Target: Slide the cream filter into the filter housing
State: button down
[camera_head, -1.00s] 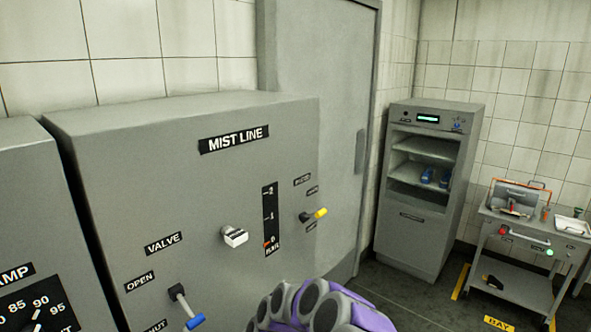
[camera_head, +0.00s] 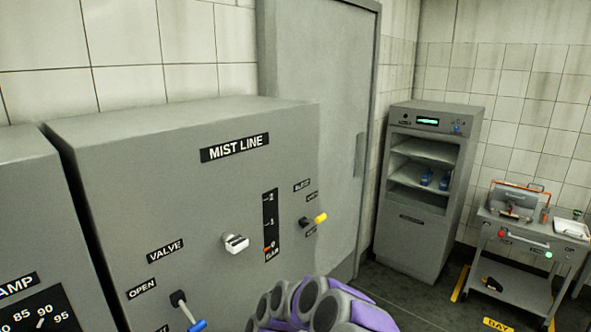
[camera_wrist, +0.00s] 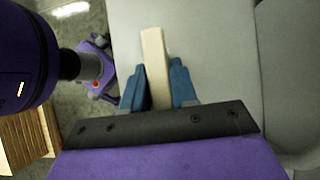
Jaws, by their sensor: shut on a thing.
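The cream filter (camera_wrist: 155,66) is a long pale bar in the wrist view. My gripper (camera_wrist: 158,86) has its two blue fingers on either side of the filter and is shut on it. The filter sticks out past the fingertips, in front of a plain grey surface (camera_wrist: 207,35). My gripper is not visible in the head view; only purple and grey parts of my arm show at its bottom edge. I cannot pick out the filter housing in either view.
A grey MIST LINE cabinet (camera_head: 140,180) with a white knob (camera_head: 235,243), a blue-tipped valve lever (camera_head: 197,325) and a yellow-tipped switch (camera_head: 319,218) stands close ahead. A shelved cabinet (camera_head: 412,240) and a cart (camera_head: 553,243) stand right. Dark floor (camera_head: 400,292) lies between.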

jog(key=shift+r, duration=0.3)
jog(key=shift+r+p, duration=0.35)
jog(key=shift+r+p, duration=0.5)
jog(key=shift+r, duration=0.25)
jog(key=shift+r+p, duration=1.2)
jog(key=shift+r, duration=0.3)
